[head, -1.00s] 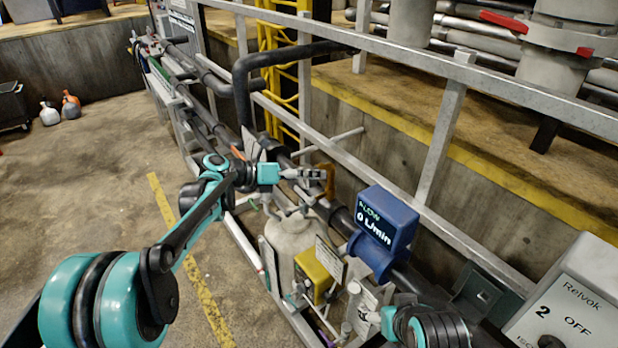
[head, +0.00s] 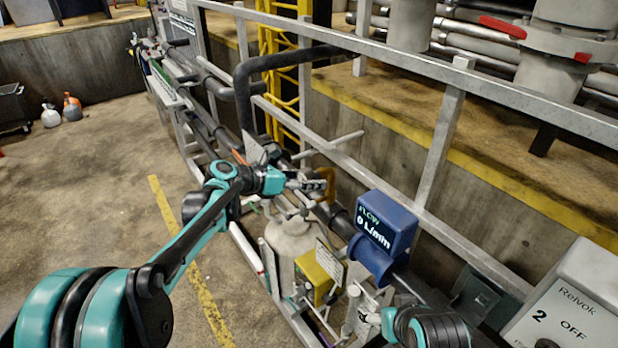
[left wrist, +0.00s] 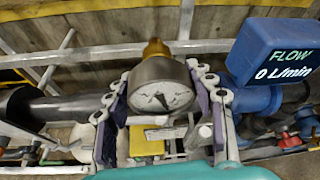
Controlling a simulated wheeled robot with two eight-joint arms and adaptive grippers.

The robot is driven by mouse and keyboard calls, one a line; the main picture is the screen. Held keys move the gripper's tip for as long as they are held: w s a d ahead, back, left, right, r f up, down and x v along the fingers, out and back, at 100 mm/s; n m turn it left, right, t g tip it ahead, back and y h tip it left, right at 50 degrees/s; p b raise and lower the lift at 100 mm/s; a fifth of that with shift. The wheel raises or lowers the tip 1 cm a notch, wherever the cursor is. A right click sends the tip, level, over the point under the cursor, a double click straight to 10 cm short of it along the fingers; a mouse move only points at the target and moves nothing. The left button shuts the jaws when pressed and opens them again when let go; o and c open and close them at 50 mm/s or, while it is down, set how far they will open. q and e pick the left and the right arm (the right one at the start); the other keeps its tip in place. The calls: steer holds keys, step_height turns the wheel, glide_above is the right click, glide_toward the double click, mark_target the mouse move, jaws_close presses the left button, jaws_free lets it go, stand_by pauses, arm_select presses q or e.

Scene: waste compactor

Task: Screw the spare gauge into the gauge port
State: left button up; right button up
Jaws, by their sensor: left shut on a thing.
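My left gripper (head: 322,186) reaches to the pipe run in the middle of the head view. In the left wrist view its two fingers (left wrist: 160,112) are shut on the round spare gauge (left wrist: 160,92), one on each side, with the dial facing that camera. A brass-coloured piece (left wrist: 156,48) shows directly above the gauge; I cannot tell whether it is the gauge's stem or the port, or whether they touch. A yellow-orange part (head: 328,176) stands just behind the left gripper in the head view. My right gripper (head: 373,318) shows only partly, low in the head view; its jaws are unclear.
A blue flow meter (head: 386,222) reading 0 L/min sits on the pipe to the right; it also shows in the left wrist view (left wrist: 275,55). A pale tank (head: 292,240) and a yellow box (head: 318,270) stand below. A grey railing (head: 440,150) runs behind.

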arm_select(q)
steer(key=shift+d, duration=0.1)
steer(key=shift+m+t+y, duration=0.3)
steer(key=shift+m+t, duration=0.2)
steer(key=shift+m, duration=0.2)
steer(key=o, duration=1.4)
steer(key=shift+c, duration=0.2)
steer(key=shift+c, duration=0.3)
steer(key=shift+p+v, duration=1.05)
steer(key=shift+v, duration=2.45)
